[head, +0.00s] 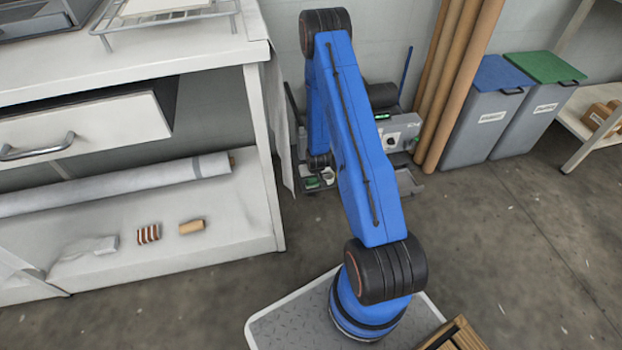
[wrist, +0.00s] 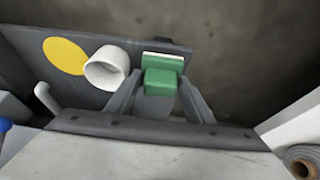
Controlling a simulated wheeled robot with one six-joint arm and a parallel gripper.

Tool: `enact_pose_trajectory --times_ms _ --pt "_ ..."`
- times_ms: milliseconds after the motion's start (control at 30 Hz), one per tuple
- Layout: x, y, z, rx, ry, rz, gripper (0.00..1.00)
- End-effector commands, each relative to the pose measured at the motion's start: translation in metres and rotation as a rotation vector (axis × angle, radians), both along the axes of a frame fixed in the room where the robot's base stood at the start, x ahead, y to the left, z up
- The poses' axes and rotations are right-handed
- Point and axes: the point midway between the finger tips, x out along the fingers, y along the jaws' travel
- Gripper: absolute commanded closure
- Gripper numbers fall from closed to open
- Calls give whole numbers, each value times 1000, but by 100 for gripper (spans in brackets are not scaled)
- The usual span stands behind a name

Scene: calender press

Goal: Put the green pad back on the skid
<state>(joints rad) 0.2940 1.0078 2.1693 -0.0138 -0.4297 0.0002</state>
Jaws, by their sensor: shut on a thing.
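The green pad (wrist: 160,84) shows in the wrist view as a small green block with a pale strip along its far side. My gripper (wrist: 158,88) has one finger on each side of it and is shut on it. The pad is over the right part of a dark grey flat board (wrist: 88,98), which looks like the skid. I cannot tell whether the pad touches the board or is held above it. In the head view my blue arm reaches down to the far floor area, and the gripper is too small and covered to make out.
A yellow disc (wrist: 65,56) and a white cup-like piece (wrist: 106,68) are on the board, left of the pad. A grey machine (head: 398,132) stands behind my arm. The white bench (head: 262,150) is close on the left; brown tubes (head: 462,85) and bins (head: 485,118) stand right.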

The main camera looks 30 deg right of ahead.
Motion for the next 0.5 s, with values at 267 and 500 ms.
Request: enact_pose_trajectory --times_ms 267,500 --pt "13 -4 -15 0 0 0 88" --pt "13 -4 -15 0 0 0 88"
